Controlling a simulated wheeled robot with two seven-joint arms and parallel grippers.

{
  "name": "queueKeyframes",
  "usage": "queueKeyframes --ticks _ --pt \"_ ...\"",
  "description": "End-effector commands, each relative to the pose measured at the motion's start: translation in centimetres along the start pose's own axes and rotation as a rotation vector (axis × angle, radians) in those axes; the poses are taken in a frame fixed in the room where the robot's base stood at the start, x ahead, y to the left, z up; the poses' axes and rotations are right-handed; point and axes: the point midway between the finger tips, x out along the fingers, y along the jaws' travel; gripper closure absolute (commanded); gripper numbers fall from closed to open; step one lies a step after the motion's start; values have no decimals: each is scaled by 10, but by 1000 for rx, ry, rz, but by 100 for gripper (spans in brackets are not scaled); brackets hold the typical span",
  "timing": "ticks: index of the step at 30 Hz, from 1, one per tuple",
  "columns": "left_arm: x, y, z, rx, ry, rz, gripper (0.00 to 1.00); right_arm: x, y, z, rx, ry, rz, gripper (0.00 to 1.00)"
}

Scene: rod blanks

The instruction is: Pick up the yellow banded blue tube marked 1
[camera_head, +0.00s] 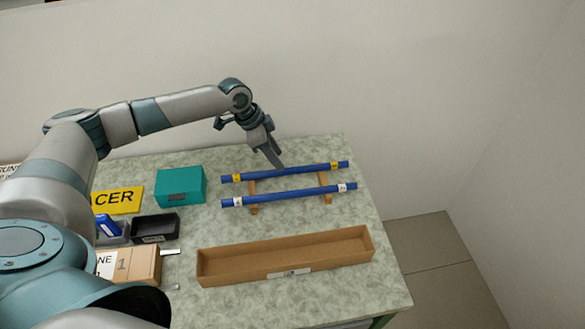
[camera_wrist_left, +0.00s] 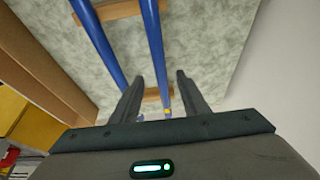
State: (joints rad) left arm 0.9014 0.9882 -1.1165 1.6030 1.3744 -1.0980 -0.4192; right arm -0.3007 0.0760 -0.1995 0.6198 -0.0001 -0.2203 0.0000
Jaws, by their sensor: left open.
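The yellow banded blue tube (camera_head: 300,171) lies across two wooden rests at the back of the table, with a yellow band near each end. The marks on its bands are too small to read. A second blue tube (camera_head: 285,195) with white bands lies parallel in front of it. My left gripper (camera_head: 275,165) points down at the middle of the yellow banded tube. In the left wrist view the gripper (camera_wrist_left: 159,77) is open, and the yellow banded tube (camera_wrist_left: 152,40) runs between its fingers. The white banded tube (camera_wrist_left: 97,42) is left of them. My right gripper is out of view.
An open brown tray (camera_head: 285,277) stands in front of the tubes. A teal box (camera_head: 181,187), a black bin (camera_head: 155,228), a yellow sign (camera_head: 118,200) and a cardboard box (camera_head: 143,264) are to the left. Bare wall rises behind the table.

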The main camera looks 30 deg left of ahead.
Motion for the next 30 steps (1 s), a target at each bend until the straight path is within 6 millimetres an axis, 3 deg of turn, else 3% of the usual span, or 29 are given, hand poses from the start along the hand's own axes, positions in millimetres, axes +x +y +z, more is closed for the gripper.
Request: queueKeyframes --ticks 16,23,30 --pt "9 0 0 -1 0 0 59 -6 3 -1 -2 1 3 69" --pt "33 0 3 -1 -2 0 59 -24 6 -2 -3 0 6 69" --pt "56 0 3 0 0 -1 59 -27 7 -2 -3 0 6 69"
